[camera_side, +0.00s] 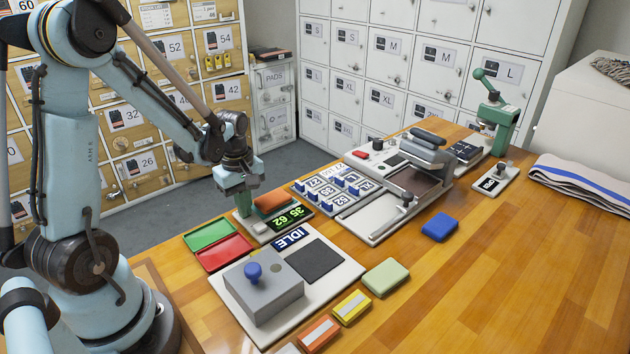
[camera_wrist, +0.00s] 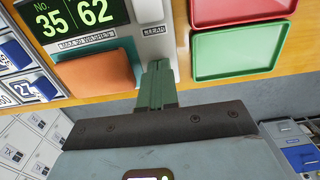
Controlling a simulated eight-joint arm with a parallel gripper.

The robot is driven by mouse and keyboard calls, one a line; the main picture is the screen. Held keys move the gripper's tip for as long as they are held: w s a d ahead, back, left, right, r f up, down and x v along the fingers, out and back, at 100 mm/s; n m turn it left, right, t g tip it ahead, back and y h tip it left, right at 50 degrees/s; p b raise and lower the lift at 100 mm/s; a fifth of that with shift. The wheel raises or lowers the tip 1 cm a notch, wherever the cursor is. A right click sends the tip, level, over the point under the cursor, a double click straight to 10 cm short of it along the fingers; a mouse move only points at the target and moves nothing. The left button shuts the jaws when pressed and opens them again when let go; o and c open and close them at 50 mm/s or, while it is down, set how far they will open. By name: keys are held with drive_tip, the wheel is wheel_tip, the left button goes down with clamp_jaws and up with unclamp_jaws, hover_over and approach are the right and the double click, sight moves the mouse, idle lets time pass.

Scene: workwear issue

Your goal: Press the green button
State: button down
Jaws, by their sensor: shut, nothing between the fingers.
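My gripper (camera_side: 244,212) is shut and empty, its green fingers pointing down at the near-left end of the number display unit (camera_side: 262,236). In the wrist view the fingertips (camera_wrist: 158,66) overlap the unit's edge beside an orange pad (camera_wrist: 97,75); I cannot tell if they touch it. The unit shows green digits (camera_wrist: 78,18) "35 62" and has a pale grey key (camera_wrist: 149,10). I cannot make out a distinct green button; one may be hidden behind the fingers. A flat green tray (camera_side: 209,235) lies left of the unit, a red tray (camera_side: 224,253) in front of it.
A grey box with a blue knob (camera_side: 254,272) stands on a white base near the front. Blue number tags (camera_side: 335,187), a larger machine (camera_side: 400,185) and a green lever press (camera_side: 497,115) stand further right. Coloured blocks lie in front; the right of the wooden table is mostly clear.

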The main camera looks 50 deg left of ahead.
drive_tip(key=shift+f, duration=0.2)
wheel_tip(320, 180, up, 14)
drive_tip(key=shift+r, duration=0.2)
idle(0.6)
idle(0.5)
drive_tip(key=s+d+m+t, duration=0.1)
drive_tip(key=d+m+t, duration=0.6)
drive_tip(key=d+m, duration=0.8)
drive_tip(key=m, duration=0.3)
drive_tip(key=shift+s+f, duration=0.25)
drive_tip(key=shift+f, duration=0.1)
